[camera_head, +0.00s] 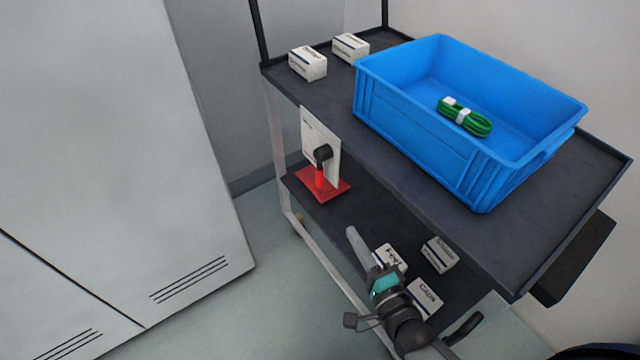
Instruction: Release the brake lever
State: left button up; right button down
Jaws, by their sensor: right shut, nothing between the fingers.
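The brake lever has a red stem with a black knob (322,154) and stands on a red base plate (335,193) near the left end of the cart's lower shelf. A white plate (318,140) stands upright behind the stem. The stem looks roughly upright. My right gripper (353,234) comes in from the bottom, with its grey fingers pointing up and to the left. It is shut and empty, and shows below and to the right of the red base, apart from the lever. My left gripper is not in view.
The cart's dark upper shelf (330,92) holds a blue crate (415,135) with a green coiled cable (466,122), and two white boxes (308,63). Several white boxes (438,254) lie on the lower shelf beside my right gripper. A grey cabinet (100,140) stands left; floor (260,240) between is clear.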

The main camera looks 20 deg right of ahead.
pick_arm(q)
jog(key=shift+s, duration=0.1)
pick_arm(e)
jog(key=shift+s, duration=0.1)
jog(key=b, duration=0.4)
send_near(322, 182)
jog(key=w, duration=0.2)
jog(key=w+a, duration=0.1)
jog(key=w, duration=0.2)
pick_arm(q)
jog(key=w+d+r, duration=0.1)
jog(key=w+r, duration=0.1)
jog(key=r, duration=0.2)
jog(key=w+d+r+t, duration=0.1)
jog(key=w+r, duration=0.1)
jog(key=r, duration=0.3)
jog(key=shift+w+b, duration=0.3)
jog(key=shift+b, duration=0.1)
pick_arm(e)
jog(key=shift+w+a+r, duration=0.1)
jog(key=shift+w+a, duration=0.05)
jog(key=shift+w, duration=0.75)
